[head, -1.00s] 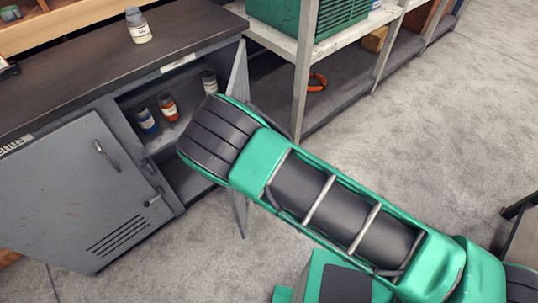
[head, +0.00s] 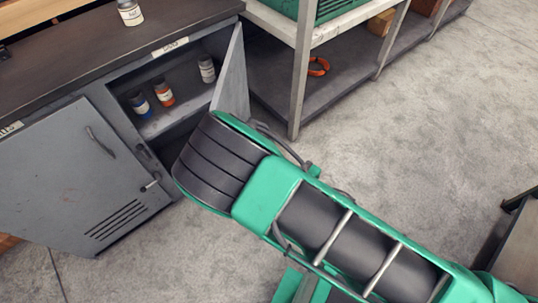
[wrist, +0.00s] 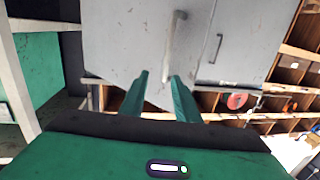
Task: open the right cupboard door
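The grey cupboard's right door (head: 232,80) stands partly open in the head view, hinged at the cupboard's right end, its inner face showing. My arm hides its lower part. In the wrist view a grey door face with a bar handle (wrist: 175,38) lies ahead; it appears to be this door's outside. My gripper (wrist: 160,85) is open and empty, its green fingers apart below the handle in the picture. I cannot tell whether they touch the door. In the head view my arm hides the gripper. The left door (head: 80,170) is shut.
Bottles (head: 163,92) stand on the shelf inside the cupboard, and another (head: 130,12) on its top. A metal rack (head: 300,70) with a green crate (head: 310,8) stands close to the right of the open door.

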